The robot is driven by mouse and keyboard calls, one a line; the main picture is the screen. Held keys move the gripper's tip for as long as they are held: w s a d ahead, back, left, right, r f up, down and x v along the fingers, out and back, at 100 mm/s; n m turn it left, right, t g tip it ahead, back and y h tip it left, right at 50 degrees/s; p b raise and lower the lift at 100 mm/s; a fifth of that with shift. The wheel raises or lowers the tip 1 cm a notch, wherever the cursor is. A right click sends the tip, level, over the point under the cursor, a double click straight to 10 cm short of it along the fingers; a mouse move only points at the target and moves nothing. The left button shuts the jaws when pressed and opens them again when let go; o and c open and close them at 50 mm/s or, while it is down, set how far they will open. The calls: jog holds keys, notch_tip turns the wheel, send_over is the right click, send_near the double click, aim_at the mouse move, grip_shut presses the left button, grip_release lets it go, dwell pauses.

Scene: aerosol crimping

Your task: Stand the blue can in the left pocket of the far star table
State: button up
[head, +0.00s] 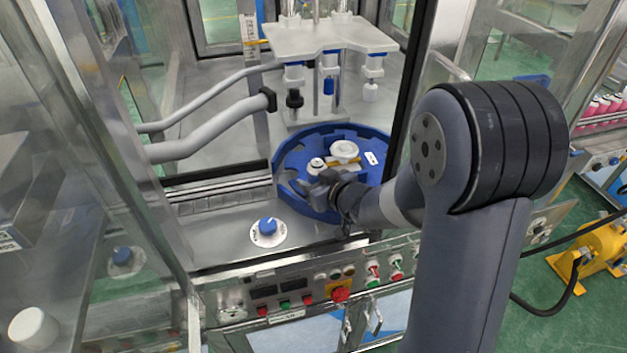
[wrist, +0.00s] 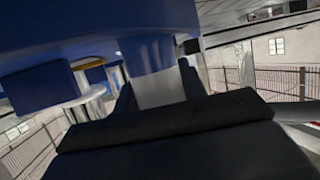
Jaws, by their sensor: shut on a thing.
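The blue star table (head: 285,160) is a round blue ring with notched pockets, set in the machine behind its front sill. My gripper (head: 316,186) is low at the table's front left. It is shut on the blue can (wrist: 150,58), which shows blue and pale between the dark fingers in the wrist view. In the head view a small pale top shows just beyond the gripper. The can's base and the pocket under it are hidden by the gripper, so I cannot tell whether it is seated.
A white plate with nozzle heads (head: 330,40) hangs above the table. A white hub (head: 344,152) stands at the table's middle. Grey pipes (head: 210,130) run at the left. A blue knob (head: 268,226) and a red button (head: 340,294) are in front.

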jog(key=shift+f+b, duration=1)
jog(key=shift+f, duration=0.1)
jog(key=shift+f, duration=0.3)
jog(key=shift+s+f+b, duration=0.15)
jog(key=shift+f+b, duration=0.15)
jog(key=shift+b, duration=0.15)
